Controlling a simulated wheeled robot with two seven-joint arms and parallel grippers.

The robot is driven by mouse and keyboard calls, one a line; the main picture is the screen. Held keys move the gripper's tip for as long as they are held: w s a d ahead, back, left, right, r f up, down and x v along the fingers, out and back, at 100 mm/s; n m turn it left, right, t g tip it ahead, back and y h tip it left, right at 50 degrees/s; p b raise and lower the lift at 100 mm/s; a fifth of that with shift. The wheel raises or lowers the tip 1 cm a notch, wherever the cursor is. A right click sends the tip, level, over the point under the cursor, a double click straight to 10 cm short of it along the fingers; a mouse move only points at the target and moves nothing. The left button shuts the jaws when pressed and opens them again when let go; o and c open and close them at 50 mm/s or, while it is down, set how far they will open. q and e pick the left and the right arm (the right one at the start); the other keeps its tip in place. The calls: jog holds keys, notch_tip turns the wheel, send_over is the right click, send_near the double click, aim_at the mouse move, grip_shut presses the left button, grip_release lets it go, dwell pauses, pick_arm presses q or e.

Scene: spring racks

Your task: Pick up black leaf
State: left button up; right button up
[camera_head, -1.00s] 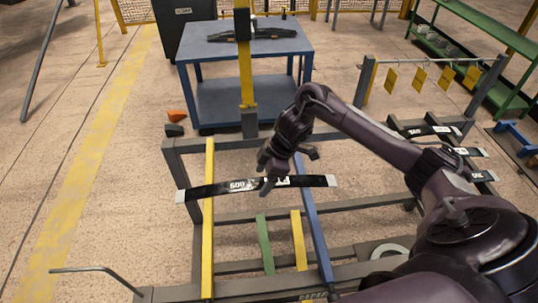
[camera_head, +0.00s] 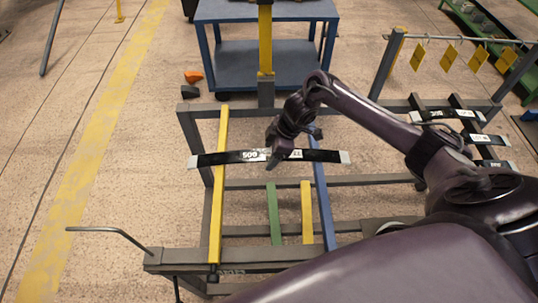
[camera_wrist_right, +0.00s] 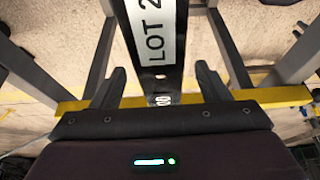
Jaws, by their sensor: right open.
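The black leaf (camera_head: 225,158) is a long, slightly curved strip with light ends and white labels. It lies across the yellow bar and the blue bar of the grey rack in the head view. My right gripper (camera_head: 279,160) is over the middle of the leaf and hides part of it. In the right wrist view the leaf (camera_wrist_right: 157,75) runs between the two spread fingers of my right gripper (camera_wrist_right: 161,88), with gaps on both sides. A "LOT 2" label faces the camera. My left gripper is not in view.
The grey rack (camera_head: 193,143) has a yellow bar (camera_head: 216,210), a blue bar (camera_head: 323,195) and a bent rod at front left. More black leaves (camera_head: 455,139) lie on a rack at right. A blue table (camera_head: 250,65) stands behind. Floor at left is clear.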

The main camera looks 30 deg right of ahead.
jog(key=c, duration=1.1)
jog(key=shift+w+r, duration=0.15)
jog(key=shift+c, duration=0.3)
jog(key=shift+r, duration=0.15)
